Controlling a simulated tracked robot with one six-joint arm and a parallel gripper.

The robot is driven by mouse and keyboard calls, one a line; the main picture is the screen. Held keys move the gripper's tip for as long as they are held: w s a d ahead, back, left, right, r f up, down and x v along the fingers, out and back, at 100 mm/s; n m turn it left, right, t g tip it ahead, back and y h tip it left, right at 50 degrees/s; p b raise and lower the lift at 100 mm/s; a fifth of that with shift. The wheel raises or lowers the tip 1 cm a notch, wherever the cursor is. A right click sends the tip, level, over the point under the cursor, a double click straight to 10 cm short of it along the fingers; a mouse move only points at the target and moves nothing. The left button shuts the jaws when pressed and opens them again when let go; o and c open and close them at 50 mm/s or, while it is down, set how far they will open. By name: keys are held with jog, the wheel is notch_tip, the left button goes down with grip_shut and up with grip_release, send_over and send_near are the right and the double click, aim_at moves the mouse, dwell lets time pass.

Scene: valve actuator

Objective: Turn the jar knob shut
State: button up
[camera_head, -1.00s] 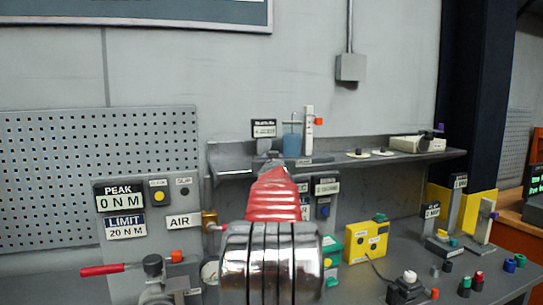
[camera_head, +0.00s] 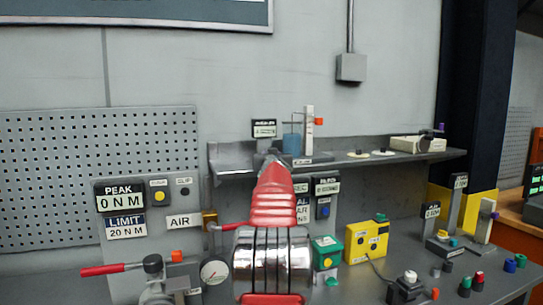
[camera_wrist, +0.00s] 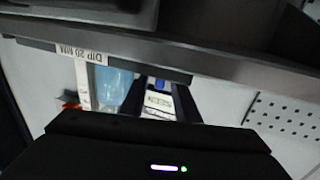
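A translucent blue jar (camera_head: 291,143) stands on the grey shelf beside a white post. It also shows in the wrist view (camera_wrist: 115,85), which is upside down. I cannot tell for sure which part is the jar knob; a small orange-red piece (camera_head: 318,121) is on the post. My gripper (camera_head: 268,158) is dark and small in the head view, in front of the shelf, left of and below the jar. In the wrist view my gripper (camera_wrist: 158,92) shows two dark fingers apart, with a blue piece and a white label visible between them.
A black sign (camera_head: 264,129) stands left of the jar. The shelf edge (camera_wrist: 210,62) crosses the wrist view. A white box (camera_head: 410,143) sits at the shelf's right. Below are a yellow box (camera_head: 366,241), a green box (camera_head: 326,252) and a round gauge (camera_head: 214,272).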

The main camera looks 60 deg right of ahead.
jog(key=shift+w+d, duration=0.15)
jog(key=shift+d, duration=0.25)
jog(key=shift+c, duration=0.6)
grip_shut()
